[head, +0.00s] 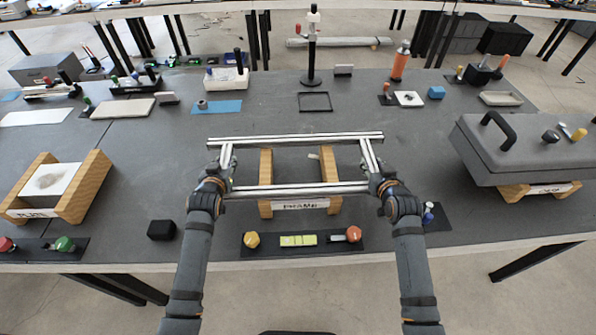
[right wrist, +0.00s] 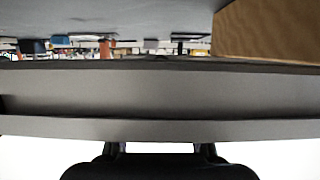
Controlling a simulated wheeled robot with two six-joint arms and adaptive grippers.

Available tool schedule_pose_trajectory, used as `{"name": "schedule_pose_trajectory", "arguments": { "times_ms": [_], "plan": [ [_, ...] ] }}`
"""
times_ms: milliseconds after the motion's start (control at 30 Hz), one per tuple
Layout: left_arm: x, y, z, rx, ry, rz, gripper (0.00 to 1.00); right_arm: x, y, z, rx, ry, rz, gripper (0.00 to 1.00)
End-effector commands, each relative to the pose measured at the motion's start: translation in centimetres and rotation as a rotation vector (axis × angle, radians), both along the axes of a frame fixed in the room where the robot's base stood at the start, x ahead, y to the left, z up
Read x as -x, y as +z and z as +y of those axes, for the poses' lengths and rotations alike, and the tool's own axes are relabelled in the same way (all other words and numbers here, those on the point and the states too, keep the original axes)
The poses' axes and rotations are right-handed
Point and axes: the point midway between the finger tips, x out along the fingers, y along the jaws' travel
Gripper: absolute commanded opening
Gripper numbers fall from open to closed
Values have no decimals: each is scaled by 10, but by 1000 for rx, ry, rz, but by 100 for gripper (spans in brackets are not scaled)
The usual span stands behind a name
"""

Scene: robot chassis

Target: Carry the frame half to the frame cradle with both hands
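The frame half (head: 295,139) is a silver rectangle of metal rails, roughly level, spanning over the frame cradle. The frame cradle (head: 300,204) has two wooden side blocks and a labelled front; the near rail crosses above its front part. I cannot tell whether the frame touches the wood. My left gripper (head: 217,178) is on the frame's left near corner, my right gripper (head: 378,180) on its right near corner; both look closed on it. In the right wrist view the grey rail (right wrist: 160,95) fills the middle, right at my fingers (right wrist: 160,149), with a wooden block at upper right.
A second wooden cradle (head: 86,185) holding a pale plate stands left. A large grey lidded case (head: 520,152) sits on a wooden stand at right. A strip with knobs (head: 300,241) lies in front of the frame cradle, and a black block (head: 161,230) is left of it.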

Motion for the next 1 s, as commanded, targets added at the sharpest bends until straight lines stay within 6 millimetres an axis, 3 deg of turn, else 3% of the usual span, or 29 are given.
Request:
{"name": "schedule_pose_trajectory", "arguments": {
  "times_ms": [100,467,800,1000],
  "plan": [
    [0,2,0,0,0,-1,50,0,2,0,0,0,-1,50],
    [6,4,-1,0,0,0,50,0,2,0,0,0,-1,50],
    [77,33,-6,2,1,1,50,0,2,0,0,0,-1,50],
    [105,45,-9,1,0,1,50,0,2,0,0,0,-1,50]
  ]
}}
